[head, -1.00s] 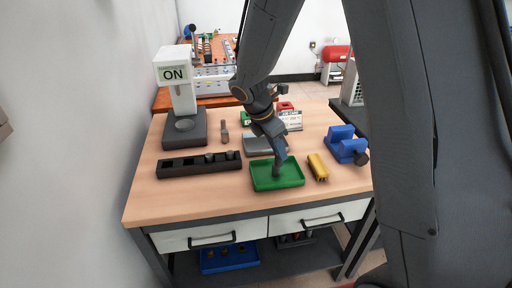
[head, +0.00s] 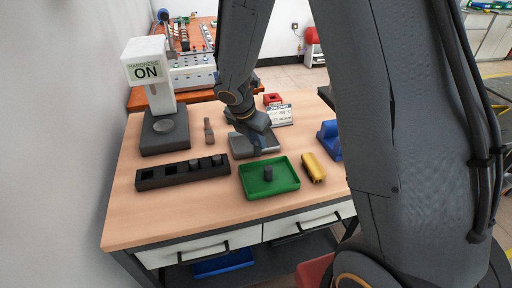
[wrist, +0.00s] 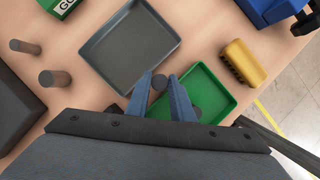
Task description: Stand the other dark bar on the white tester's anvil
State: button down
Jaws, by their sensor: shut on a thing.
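The white tester (head: 148,62), its sign reading ON, stands at the back left. Its round anvil (head: 163,126) on the dark base looks bare. My gripper (head: 257,150) is above the table between the grey tray and the green tray. In the wrist view its two blue-grey fingers (wrist: 160,88) are shut on a dark bar (wrist: 159,82), seen end-on between the tips; the head view hides this bar.
A black slotted rack (head: 150,182) holding grey pieces lies in front of the tester. Upright brownish-grey bars (head: 209,132) stand right of the tester. The grey tray (head: 240,147), a yellow block (head: 313,168) and a blue vise (head: 330,139) are nearby. The table's front left is clear.

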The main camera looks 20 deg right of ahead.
aim_at(255, 145)
jog(key=shift+f, duration=1.55)
jog(key=shift+f, duration=0.1)
jog(key=c, duration=1.5)
grip_release()
jog(key=shift+c, duration=0.2)
